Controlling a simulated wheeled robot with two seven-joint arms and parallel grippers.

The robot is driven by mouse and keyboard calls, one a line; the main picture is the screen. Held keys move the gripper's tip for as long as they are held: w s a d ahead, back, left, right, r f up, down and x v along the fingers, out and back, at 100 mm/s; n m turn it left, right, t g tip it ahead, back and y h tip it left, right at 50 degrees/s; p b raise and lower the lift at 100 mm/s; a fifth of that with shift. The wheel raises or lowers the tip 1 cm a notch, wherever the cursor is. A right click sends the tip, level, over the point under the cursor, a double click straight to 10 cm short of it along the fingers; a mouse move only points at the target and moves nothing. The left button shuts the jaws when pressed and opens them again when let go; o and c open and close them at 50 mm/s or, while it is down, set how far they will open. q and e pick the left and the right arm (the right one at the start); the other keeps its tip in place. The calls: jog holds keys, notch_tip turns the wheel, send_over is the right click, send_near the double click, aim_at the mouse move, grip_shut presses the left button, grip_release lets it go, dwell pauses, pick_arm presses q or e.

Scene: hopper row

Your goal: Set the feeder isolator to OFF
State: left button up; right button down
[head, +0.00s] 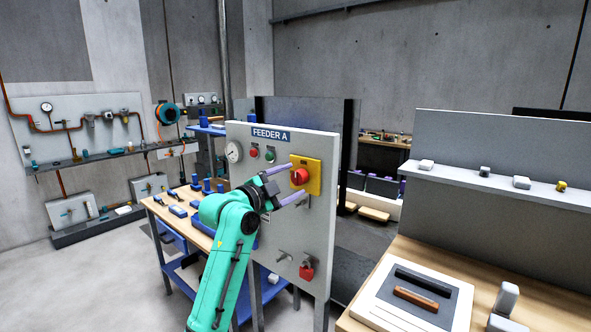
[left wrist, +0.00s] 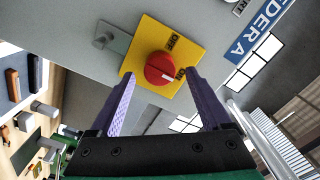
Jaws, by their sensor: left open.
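The feeder isolator is a red round knob (head: 300,177) on a yellow plate (head: 314,181) on the grey FEEDER A panel (head: 318,228). In the left wrist view the knob (left wrist: 158,66) carries a white mark at its lower right edge, on the side of the ON label (left wrist: 180,73). The OFF label (left wrist: 174,41) is at its upper right. My left gripper (head: 298,182) is open, its purple fingers pointing at the plate on either side of the knob. In the left wrist view its fingertips (left wrist: 160,74) appear apart from the knob. My right gripper is not in view.
The panel also has a gauge (head: 234,152), a red button (head: 254,152), a green button (head: 270,155) and, below, a red padlock (head: 306,272). A workbench (head: 178,222) stands behind my left arm. A wooden table (head: 411,254) with a tray is at the right.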

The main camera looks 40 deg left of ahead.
pick_arm(q)
jog(key=shift+w+r, duration=0.2)
jog(key=shift+w, duration=0.6)
jog(key=shift+w+a+f, duration=0.15)
jog(key=shift+w+f, duration=0.1)
jog(key=shift+w, duration=0.2)
jog(key=shift+s+a, duration=0.1)
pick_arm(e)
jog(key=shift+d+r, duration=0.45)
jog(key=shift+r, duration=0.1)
pick_arm(q)
grip_shut()
